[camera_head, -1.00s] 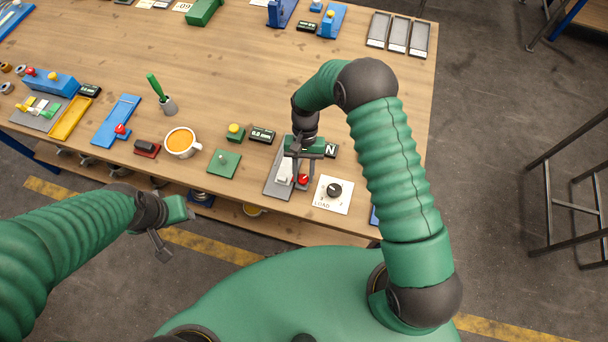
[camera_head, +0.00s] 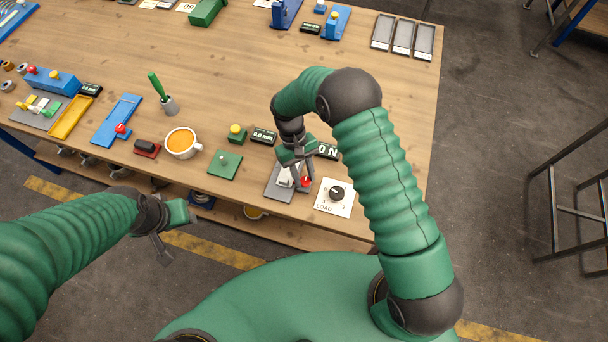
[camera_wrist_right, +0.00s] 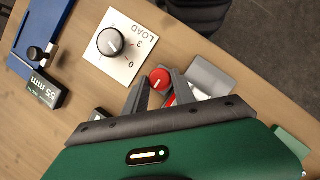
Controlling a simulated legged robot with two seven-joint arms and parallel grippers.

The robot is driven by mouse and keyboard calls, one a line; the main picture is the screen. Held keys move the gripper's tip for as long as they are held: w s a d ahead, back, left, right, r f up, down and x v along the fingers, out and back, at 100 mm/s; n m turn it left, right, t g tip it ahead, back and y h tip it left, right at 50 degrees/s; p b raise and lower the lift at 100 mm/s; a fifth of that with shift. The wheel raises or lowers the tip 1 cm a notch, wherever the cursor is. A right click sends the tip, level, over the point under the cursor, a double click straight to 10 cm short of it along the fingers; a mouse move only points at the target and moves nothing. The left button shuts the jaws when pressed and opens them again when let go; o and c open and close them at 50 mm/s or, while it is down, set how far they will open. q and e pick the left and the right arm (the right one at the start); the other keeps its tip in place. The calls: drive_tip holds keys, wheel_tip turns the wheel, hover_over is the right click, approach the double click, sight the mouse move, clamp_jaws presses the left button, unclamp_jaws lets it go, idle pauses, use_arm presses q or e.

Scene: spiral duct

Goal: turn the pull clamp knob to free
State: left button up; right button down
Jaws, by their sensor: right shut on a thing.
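Part of the plate is hidden behind the fingers. My left gripper (camera_head: 176,231) is open and empty, off the table's front edge at left.
A white LOAD panel with a black dial (camera_head: 336,192) is right beside the clamp. A display reading 0 N (camera_head: 327,151) stands behind. A green plate (camera_head: 225,164), an orange-filled cup (camera_head: 182,143) and a 0.0 mm display (camera_head: 264,136) are to the left. Bare wood lies beyond.

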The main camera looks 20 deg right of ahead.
drive_tip(key=shift+w, duration=0.15)
drive_tip(key=c, duration=1.4)
unclamp_jaws()
drive_tip(key=o, duration=0.4)
drive_tip(key=shift+c, duration=0.2)
drive_tip(key=b+v, duration=0.3)
drive_tip(key=v, duration=1.3)
drive_tip(key=shift+w+r, duration=0.2)
drive_tip(key=shift+r, duration=0.1)
drive_tip(key=s+d+f+m+t, duration=0.1)
drive_tip(key=s+d+t, duration=0.2)
drive_tip(key=s, duration=0.5)
drive_tip(key=s+d+f+m+t+y, duration=0.1)
drive_tip(key=s+d+t, duration=0.3)
drive_tip(key=s, duration=0.4)
drive_tip(key=shift+s+d+f+b, duration=0.35)
drive_tip(key=shift+d, duration=0.3)
